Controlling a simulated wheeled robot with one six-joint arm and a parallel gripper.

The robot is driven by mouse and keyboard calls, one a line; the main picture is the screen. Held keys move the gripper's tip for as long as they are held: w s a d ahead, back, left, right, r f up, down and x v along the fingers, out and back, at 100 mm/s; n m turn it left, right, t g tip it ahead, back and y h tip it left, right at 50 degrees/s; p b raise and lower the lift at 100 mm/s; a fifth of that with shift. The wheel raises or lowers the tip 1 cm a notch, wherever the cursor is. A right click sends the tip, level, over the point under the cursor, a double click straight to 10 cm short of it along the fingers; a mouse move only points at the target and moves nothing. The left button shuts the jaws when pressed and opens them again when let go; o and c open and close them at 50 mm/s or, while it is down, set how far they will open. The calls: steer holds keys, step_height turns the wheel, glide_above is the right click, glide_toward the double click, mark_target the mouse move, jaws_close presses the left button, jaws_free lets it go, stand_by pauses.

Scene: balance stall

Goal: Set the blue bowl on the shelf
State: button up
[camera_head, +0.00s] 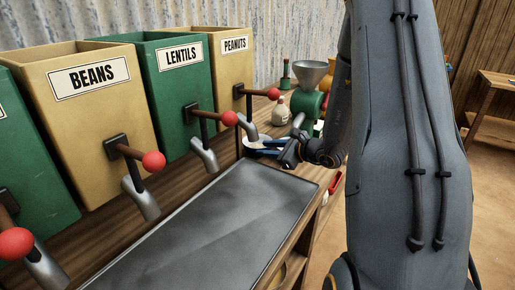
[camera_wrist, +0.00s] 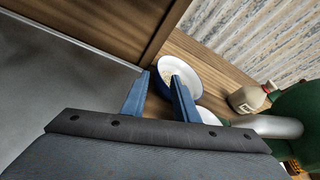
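The blue bowl (camera_wrist: 184,72) has a white inside with some pale contents, and sits on the wooden counter; in the head view it (camera_head: 257,143) is partly hidden by my gripper (camera_head: 268,149). In the wrist view my gripper (camera_wrist: 158,78) has its two blue fingers apart. The right finger overlaps the bowl's white inside, and a strip of blue outer wall shows between the fingers. I cannot tell whether either finger touches it. Which surface is the shelf is not clear; a wooden table or shelf unit (camera_head: 497,80) stands at the far right.
Bins of beans (camera_head: 90,110), lentils (camera_head: 185,95) and peanuts (camera_head: 228,75) with red-knobbed levers line the left. A metal tray (camera_head: 215,225) covers the counter front. A cream bottle (camera_head: 280,112) and green grinder (camera_head: 306,102) stand beyond the bowl. Another white rounded thing (camera_wrist: 208,116) is beside the right finger.

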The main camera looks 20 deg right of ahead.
steer(key=p+x, duration=0.1)
steer(key=x, duration=0.5)
steer(key=shift+w+a+p, duration=0.15)
steer(key=shift+w+p, duration=0.1)
steer(key=shift+p, duration=0.1)
jaws_close()
